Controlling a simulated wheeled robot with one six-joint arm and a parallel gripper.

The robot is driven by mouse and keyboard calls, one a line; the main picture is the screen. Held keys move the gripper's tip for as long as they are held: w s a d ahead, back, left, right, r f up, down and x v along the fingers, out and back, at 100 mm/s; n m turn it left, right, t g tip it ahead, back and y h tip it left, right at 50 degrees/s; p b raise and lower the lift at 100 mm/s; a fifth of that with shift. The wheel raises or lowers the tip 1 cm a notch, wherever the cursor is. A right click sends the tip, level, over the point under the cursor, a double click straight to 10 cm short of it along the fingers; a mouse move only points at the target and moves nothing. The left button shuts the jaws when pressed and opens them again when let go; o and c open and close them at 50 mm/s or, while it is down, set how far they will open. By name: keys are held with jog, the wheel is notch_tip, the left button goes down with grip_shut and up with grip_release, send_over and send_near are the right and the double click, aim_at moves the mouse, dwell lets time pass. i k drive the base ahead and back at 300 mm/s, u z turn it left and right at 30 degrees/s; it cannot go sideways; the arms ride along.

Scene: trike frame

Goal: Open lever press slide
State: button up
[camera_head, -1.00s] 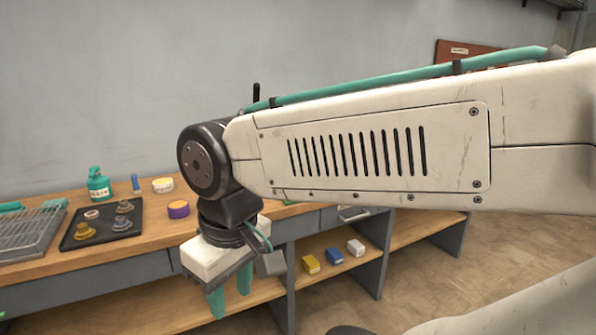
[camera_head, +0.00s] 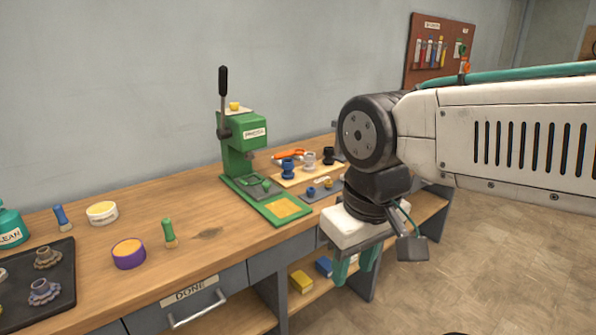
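A green lever press (camera_head: 240,140) stands on the workbench against the wall, left of my arm. Its black lever (camera_head: 223,90) points straight up from the left side of its head. A green plate with a yellow pad (camera_head: 283,207) lies at its front, toward the bench edge; whether this is the slide and how far out it sits, I cannot tell. My gripper (camera_head: 353,270) points down in front of the bench edge, right of the press and apart from it. Its teal fingers show a gap between them, with nothing seen in it.
The workbench (camera_head: 205,245) holds a purple tin (camera_head: 129,253), a green-handled tool (camera_head: 169,233), a blue-handled tool (camera_head: 62,218) and a dark tray (camera_head: 60,285). A drawer marked DONE (camera_head: 190,300) is below. Small parts stand right of the press. Open floor (camera_head: 500,270) lies at right.

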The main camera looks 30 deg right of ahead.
aim_at(255, 184)
jog(key=z, duration=0.15)
jog(key=i, duration=1)
jog(key=u, duration=0.35)
